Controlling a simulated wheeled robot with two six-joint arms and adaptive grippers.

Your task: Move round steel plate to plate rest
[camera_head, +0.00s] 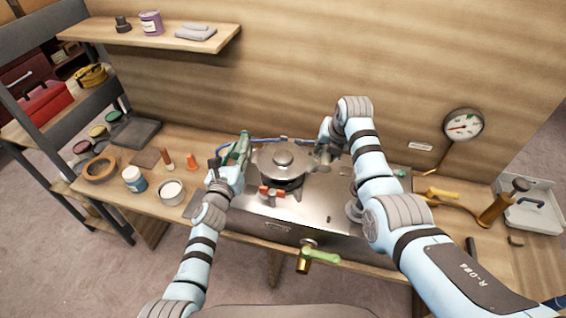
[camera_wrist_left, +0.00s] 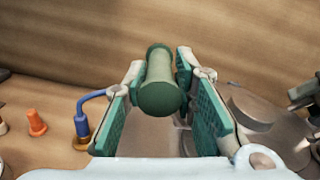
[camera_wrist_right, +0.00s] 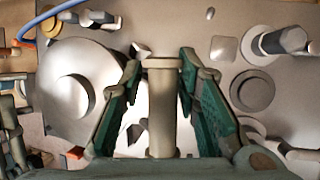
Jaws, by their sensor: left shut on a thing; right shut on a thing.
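The round steel plate (camera_head: 283,158), a grey disc with a raised round hub, is over the steel bench unit between my two grippers. It shows in the right wrist view (camera_wrist_right: 105,65) and partly at the right of the left wrist view (camera_wrist_left: 285,130). My left gripper (camera_head: 240,148) is left of the plate, shut on a green cylinder (camera_wrist_left: 160,85). My right gripper (camera_head: 325,150) is right of the plate, shut on a grey cylinder (camera_wrist_right: 162,100). I cannot tell whether either cylinder joins the plate. I cannot pick out the plate rest with certainty.
The steel bench unit (camera_head: 320,215) carries red-orange blocks (camera_head: 272,193) in front of the plate. A green-handled brass valve (camera_head: 318,256) sticks out at its front. A gauge (camera_head: 463,125) hangs on the wall.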

